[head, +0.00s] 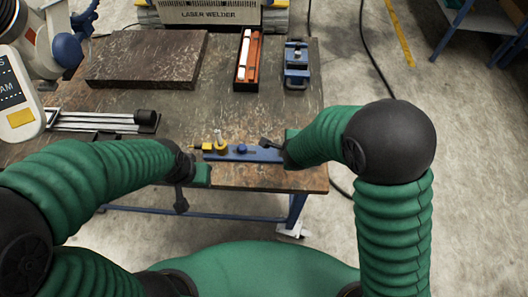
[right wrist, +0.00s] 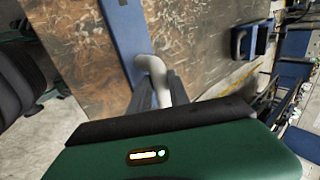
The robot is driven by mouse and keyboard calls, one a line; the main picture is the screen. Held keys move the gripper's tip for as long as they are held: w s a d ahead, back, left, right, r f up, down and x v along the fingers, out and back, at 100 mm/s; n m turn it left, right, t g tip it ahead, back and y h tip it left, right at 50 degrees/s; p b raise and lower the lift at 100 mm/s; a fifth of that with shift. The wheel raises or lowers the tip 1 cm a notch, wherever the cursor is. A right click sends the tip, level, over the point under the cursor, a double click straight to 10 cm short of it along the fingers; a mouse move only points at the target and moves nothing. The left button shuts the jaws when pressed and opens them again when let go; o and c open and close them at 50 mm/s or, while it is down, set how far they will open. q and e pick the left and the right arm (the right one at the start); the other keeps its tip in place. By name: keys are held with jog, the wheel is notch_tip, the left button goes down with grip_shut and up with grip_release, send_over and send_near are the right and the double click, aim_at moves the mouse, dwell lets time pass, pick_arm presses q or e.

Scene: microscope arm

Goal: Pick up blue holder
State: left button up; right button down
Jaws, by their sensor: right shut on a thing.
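In the right wrist view, the blue bar (right wrist: 125,38) runs up from my right gripper (right wrist: 160,92), and a pale grey curved piece shows at the fingers. My left gripper (head: 182,188) hangs by the table's front edge, left of the holder; its fingers are too unclear to judge.
The worn brown table (head: 205,95) has clear room behind the holder. A dark slab (head: 147,58), metal rods (head: 95,121), an orange-and-black tray (head: 247,65) and a blue clamp-like block (head: 296,66) stand on it.

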jog(key=shift+s+f, duration=0.25)
dwell(0.3)
jog(key=shift+r, duration=0.1)
